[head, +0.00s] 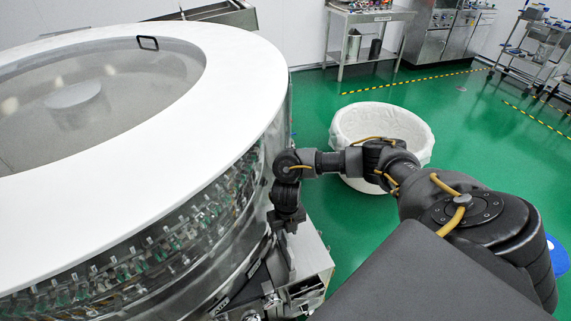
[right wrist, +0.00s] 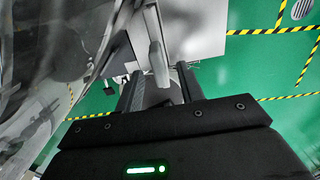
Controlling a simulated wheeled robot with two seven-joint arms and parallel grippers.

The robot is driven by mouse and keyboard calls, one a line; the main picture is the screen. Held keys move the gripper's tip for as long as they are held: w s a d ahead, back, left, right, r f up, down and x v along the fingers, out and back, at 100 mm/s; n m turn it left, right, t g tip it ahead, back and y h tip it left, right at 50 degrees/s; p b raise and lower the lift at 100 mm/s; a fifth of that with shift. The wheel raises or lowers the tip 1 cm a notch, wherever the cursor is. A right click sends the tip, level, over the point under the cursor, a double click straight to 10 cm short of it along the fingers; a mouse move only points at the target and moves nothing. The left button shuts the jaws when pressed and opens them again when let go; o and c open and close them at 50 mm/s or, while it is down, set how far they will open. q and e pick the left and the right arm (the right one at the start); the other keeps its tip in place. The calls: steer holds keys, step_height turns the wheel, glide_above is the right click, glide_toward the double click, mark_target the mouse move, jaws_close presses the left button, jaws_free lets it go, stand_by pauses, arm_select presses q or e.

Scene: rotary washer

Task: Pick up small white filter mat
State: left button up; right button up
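My right gripper (head: 272,290) hangs low beside the right side of the round washer (head: 215,110), over a grey metal box at its base. In the right wrist view my right gripper's two dark fingers (right wrist: 158,88) stand apart. A pale grey, narrow upright piece (right wrist: 157,58) shows between or beyond them; I cannot tell whether it touches them or what it is. I cannot clearly make out a small white filter mat in either view. My left gripper is not in view.
The grey metal box (head: 314,262) juts out from the washer's base, close to my right gripper. A large white-lined round bin (head: 350,122) stands on the green floor beyond my right arm. A steel table (head: 372,15) stands at the back. Open floor lies to the right.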

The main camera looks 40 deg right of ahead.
mark_target(286, 248)
steer(key=shift+w+f+p, duration=0.1)
steer(key=shift+f+p, duration=0.45)
steer(key=shift+f, duration=2.05)
jaws_close()
